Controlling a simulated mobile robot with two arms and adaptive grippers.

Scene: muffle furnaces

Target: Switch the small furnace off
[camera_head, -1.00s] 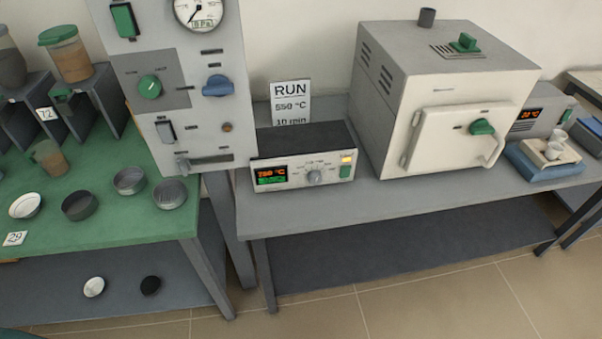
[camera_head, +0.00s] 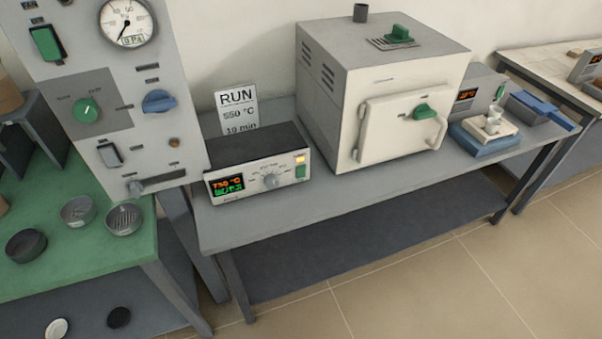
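A pale box furnace (camera_head: 345,95) stands on the grey bench, its door (camera_head: 400,125) shut, with a green knob (camera_head: 424,111) on the door and a green lever on top. I cannot tell from size alone whether it is the small furnace. To its left is a control box (camera_head: 257,165) with a lit orange and green display (camera_head: 226,186), a grey dial (camera_head: 270,181), a green switch (camera_head: 300,172) and a lit yellow lamp (camera_head: 300,159). Neither of my grippers is in view.
A sign (camera_head: 237,108) reading RUN, 550 °C, 10 min stands behind the control box. A tall grey gauge panel (camera_head: 120,95) stands left. A grey unit (camera_head: 472,90) with a lit display and a blue-based balance (camera_head: 483,138) are right. The floor in front is clear.

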